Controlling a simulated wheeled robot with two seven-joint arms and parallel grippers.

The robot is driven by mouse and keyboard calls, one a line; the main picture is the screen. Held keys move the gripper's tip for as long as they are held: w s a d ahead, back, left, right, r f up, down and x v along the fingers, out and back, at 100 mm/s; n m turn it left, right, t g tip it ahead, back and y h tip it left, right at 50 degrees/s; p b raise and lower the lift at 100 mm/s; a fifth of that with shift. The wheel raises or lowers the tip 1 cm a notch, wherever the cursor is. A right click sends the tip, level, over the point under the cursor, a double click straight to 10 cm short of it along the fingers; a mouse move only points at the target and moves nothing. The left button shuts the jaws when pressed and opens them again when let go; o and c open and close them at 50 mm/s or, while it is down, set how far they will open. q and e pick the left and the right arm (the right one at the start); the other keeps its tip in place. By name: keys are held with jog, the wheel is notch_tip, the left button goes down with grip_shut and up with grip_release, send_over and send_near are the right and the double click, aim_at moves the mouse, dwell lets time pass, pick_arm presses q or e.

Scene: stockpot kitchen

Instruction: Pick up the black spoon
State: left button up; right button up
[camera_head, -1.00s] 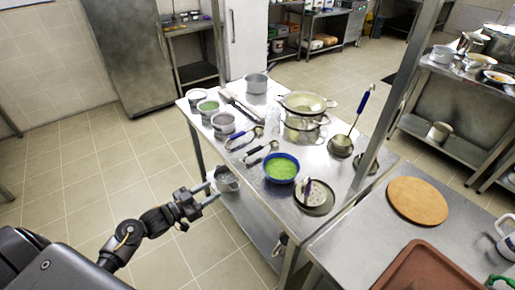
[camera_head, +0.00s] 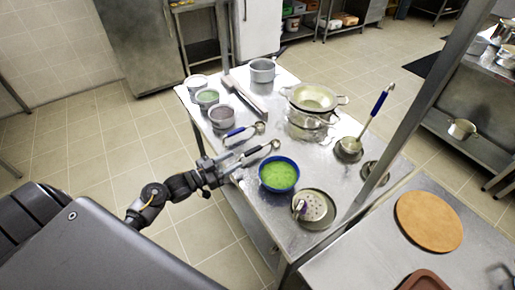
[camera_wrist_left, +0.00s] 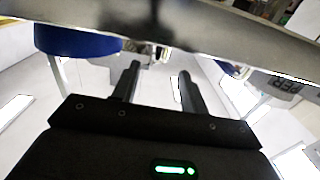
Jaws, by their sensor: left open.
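The black spoon (camera_head: 258,151) lies on the steel table, its handle pointing left toward the table's left edge and its metal bowl end to the right. My left gripper (camera_head: 232,167) is open and empty at that edge, close to the handle's end; I cannot tell whether it touches. In the left wrist view my two fingers (camera_wrist_left: 160,88) stand apart with nothing clearly between them. Small shiny metal parts show beyond the fingertips there, but I cannot tell which utensil they belong to. My right gripper is not in view.
A spoon with a blue handle (camera_head: 238,132) lies just behind the black one. A blue bowl of green food (camera_head: 279,175) stands to the right, also seen in the left wrist view (camera_wrist_left: 75,40). Several pots and a strainer (camera_head: 313,97) stand farther back. The steel table's edge (camera_head: 245,218) is close.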

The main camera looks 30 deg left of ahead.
aim_at(249, 151)
pick_arm(q)
jog(key=x, duration=0.3)
jog(key=shift+w+f, duration=0.1)
jog(key=shift+w, duration=0.15)
jog(key=shift+p, duration=0.35)
jog(key=p+x, duration=0.1)
jog(key=x, duration=0.1)
jog(key=p+x, duration=0.1)
jog(key=x, duration=0.1)
jog(key=shift+w+d+r, duration=0.1)
jog(key=shift+w+r, duration=0.15)
jog(key=shift+w, duration=0.05)
jog(key=shift+w+d+f, duration=0.1)
jog(key=shift+w+d, duration=0.05)
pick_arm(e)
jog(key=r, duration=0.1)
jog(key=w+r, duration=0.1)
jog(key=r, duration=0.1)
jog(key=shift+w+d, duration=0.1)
pick_arm(q)
jog(key=shift+c, duration=0.3)
grip_shut()
